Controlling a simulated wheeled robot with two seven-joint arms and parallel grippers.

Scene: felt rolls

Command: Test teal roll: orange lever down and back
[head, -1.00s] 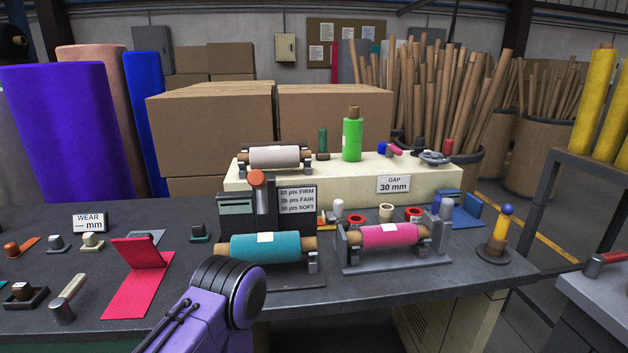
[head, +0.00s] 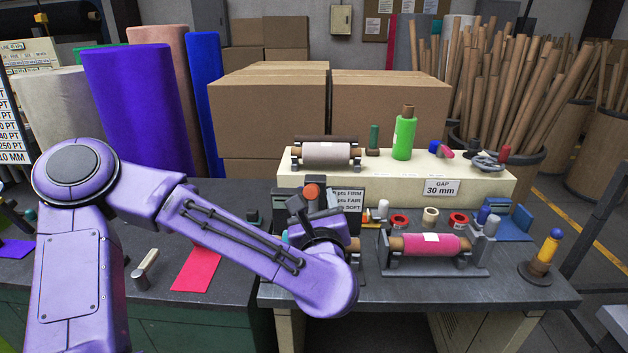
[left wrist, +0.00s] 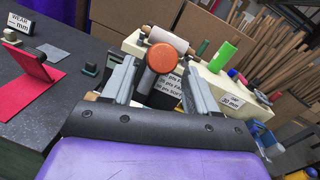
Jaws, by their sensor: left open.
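The orange knob of the lever (head: 312,191) shows above my left gripper (head: 314,208) in the head view. In the left wrist view the knob (left wrist: 162,57) sits between the two grey fingers of my open left gripper (left wrist: 160,66), with gaps on both sides. The lever's grey stem runs down behind the knob. The teal roll is almost wholly hidden behind my left arm in the head view. The points sign (head: 347,200), with FIRM, FAIR and SOFT lines, stands right of the lever, partly covered. My right gripper is not in view.
A pink roll (head: 422,244) sits in a stand to the right. A cream shelf (head: 400,187) behind carries a pale roll (head: 326,154), a green roll (head: 404,137) and a GAP 30 mm sign (head: 441,188).

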